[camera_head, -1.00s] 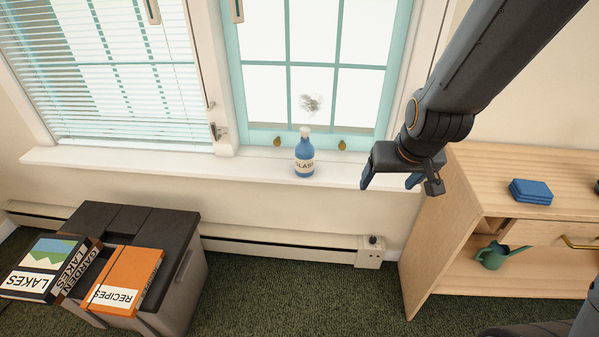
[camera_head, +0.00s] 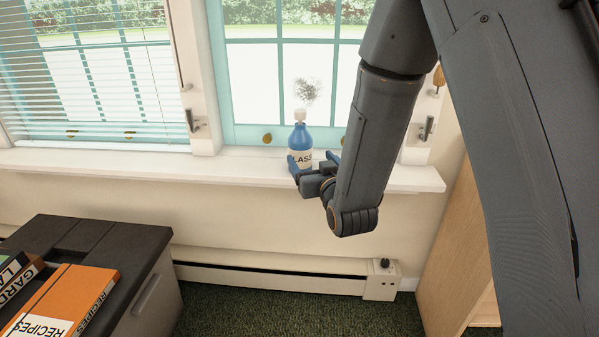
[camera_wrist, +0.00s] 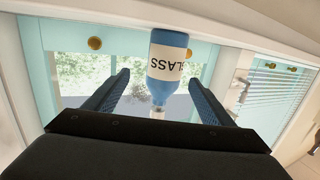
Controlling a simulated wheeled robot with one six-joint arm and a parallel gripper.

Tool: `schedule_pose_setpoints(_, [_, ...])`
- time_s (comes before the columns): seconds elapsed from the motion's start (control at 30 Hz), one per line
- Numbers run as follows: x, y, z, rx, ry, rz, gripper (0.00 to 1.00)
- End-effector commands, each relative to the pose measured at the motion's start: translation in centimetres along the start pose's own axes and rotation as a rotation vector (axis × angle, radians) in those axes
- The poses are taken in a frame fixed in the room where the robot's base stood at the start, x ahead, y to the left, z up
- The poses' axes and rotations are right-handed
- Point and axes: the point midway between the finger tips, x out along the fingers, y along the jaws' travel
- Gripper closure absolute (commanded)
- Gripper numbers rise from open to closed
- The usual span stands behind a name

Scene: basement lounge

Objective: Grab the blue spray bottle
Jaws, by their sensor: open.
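The blue spray bottle (camera_head: 300,138), with a white top and a cream label reading "GLASS", stands upright on the white windowsill (camera_head: 232,168). My gripper (camera_head: 312,160) is at the sill in front of the bottle's lower body, with its blue-padded fingers apart. In the wrist view the bottle (camera_wrist: 167,58) appears upside down between the two open fingers (camera_wrist: 158,76), with a gap visible on each side. No grip on it shows. In the head view the gripper hides part of the bottle's lower right side.
The teal window (camera_head: 250,85) is close behind the bottle. A dark storage box (camera_head: 100,238) with books, including an orange recipe book (camera_head: 62,300), stands at lower left. A baseboard heater (camera_head: 270,279) runs below the sill. A wooden cabinet (camera_head: 455,265) is at right.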

Motion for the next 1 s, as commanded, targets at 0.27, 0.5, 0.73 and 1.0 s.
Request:
schedule_pose_setpoints(0.27, [1.5,-1.1,0.8,-0.001,0.083,-0.018,0.24])
schedule_pose_setpoints(0.5, [3.9,-1.1,0.6,-0.001,0.083,-0.018,0.24])
schedule_pose_setpoints(0.73, [7.0,-0.9,0.6,-0.001,0.082,-0.019,0.24])
schedule_pose_setpoints(1.0, [8.7,-1.0,0.3,-0.001,0.081,-0.018,0.24])
